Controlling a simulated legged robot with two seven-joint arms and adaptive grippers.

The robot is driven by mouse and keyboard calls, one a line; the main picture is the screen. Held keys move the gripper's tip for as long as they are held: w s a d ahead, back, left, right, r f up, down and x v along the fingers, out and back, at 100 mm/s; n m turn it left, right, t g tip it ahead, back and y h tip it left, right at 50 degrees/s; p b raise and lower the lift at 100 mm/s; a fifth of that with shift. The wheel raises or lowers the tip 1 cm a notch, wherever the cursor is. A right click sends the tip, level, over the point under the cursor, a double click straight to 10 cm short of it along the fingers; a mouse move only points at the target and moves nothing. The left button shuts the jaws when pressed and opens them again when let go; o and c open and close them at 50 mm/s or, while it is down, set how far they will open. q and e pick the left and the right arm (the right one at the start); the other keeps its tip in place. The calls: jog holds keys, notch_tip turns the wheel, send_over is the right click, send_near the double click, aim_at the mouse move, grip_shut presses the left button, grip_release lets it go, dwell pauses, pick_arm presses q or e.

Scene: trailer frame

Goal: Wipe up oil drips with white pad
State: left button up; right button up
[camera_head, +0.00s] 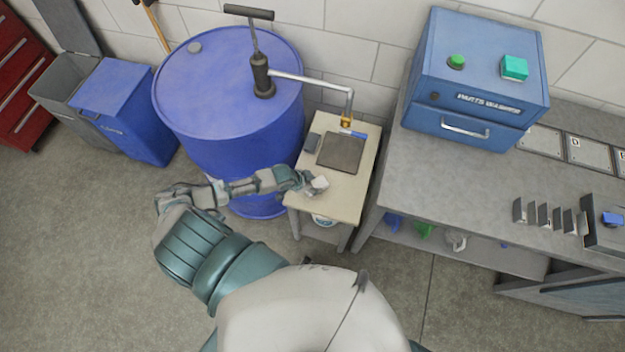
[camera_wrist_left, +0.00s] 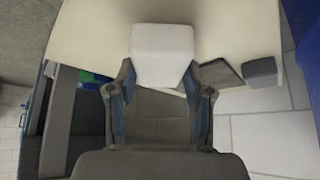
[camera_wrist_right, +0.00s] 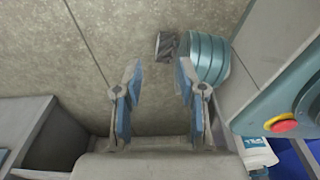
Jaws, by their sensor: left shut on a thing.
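The white pad (camera_head: 319,185) is a small pale block at the front of the small cream table (camera_head: 362,172). My left gripper (camera_head: 306,181) is shut on it. In the left wrist view the white pad (camera_wrist_left: 163,52) sits between the fingertips, over the tabletop; I cannot tell whether it touches the surface. No oil drips can be made out. A dark flat tray (camera_head: 340,153) lies on the table, below the brass-tipped spout (camera_head: 346,121). My right gripper (camera_wrist_right: 160,70) is open and empty above the floor and is out of the head view.
A blue drum (camera_head: 215,70) with a hand pump (camera_head: 261,75) stands left of the table. A small grey block (camera_head: 312,142) is beside the tray. A grey bench (camera_head: 430,190) with a blue parts washer (camera_head: 475,80) stands at right. Blue and grey bins (camera_head: 125,105) are at left.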

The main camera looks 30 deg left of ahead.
pick_arm(q)
jog(key=shift+a+r, duration=0.25)
jog(key=shift+a, duration=0.1)
jog(key=shift+r+p, duration=0.45)
jog(key=shift+p, duration=0.3)
jog(key=shift+r+p, duration=0.35)
jog(key=shift+r, duration=0.05)
jog(key=shift+d+r+p, duration=0.3)
jog(key=shift+r+p, duration=0.25)
jog(key=shift+r, duration=0.05)
jog(key=shift+d+r+p, duration=0.25)
jog(key=shift+r+p, duration=0.85)
jog(key=shift+a+f, duration=0.15)
jog(key=shift+a, duration=0.35)
pick_arm(e)
jog(key=shift+s+a+r, duration=0.1)
jog(key=shift+s+r, duration=0.8)
jog(key=shift+r, duration=0.25)
jog(key=shift+s+a+r, duration=0.1)
jog(key=shift+s+r, duration=0.8)
jog(key=shift+r, duration=0.2)
pick_arm(q)
jog(key=shift+d, duration=0.2)
pick_arm(e)
jog(key=shift+d, duration=0.15)
